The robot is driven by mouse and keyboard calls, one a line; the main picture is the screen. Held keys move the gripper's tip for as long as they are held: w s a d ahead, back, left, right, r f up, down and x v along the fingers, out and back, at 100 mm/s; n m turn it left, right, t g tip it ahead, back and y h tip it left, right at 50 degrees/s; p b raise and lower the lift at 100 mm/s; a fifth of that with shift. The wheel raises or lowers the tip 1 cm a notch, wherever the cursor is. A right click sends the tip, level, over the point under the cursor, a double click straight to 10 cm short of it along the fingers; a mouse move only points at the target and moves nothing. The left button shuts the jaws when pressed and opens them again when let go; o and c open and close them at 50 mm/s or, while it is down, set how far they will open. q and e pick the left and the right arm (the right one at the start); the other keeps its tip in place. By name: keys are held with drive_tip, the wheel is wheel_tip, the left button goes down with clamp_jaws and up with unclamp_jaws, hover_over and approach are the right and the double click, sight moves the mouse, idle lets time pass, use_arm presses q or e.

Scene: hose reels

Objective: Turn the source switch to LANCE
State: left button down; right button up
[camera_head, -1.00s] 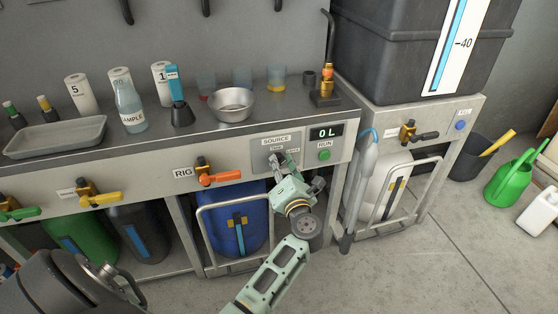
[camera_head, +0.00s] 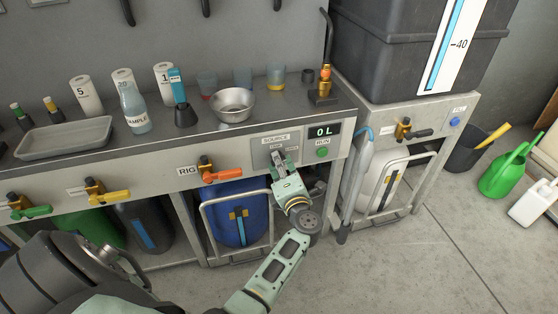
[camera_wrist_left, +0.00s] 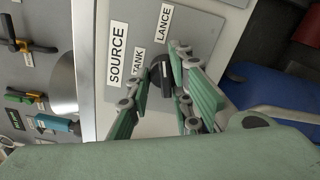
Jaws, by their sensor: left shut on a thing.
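The source switch (camera_wrist_left: 161,76) is a dark round knob on a grey plate (camera_wrist_left: 206,14) in the left wrist view. The plate carries the labels SOURCE, TANK and LANCE. My left gripper (camera_wrist_left: 164,66) has its fingers on either side of the knob and is shut on it. In the head view my left gripper (camera_head: 281,160) covers the switch below the SOURCE label (camera_head: 275,139). The knob's exact pointing direction is hard to tell. My right gripper is not in view.
The display (camera_head: 324,131) reads 0 L, above the green RUN button (camera_head: 322,153). The orange RIG valve handle (camera_head: 221,175) sticks out left of the switch. A blue drum (camera_head: 238,205) stands below the counter. A metal bowl (camera_head: 233,104) stands above on it.

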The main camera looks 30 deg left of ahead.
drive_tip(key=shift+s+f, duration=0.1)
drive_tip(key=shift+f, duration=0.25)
use_arm(q)
drive_tip(key=c, duration=1.6)
unclamp_jaws()
drive_tip(key=shift+d, duration=0.1)
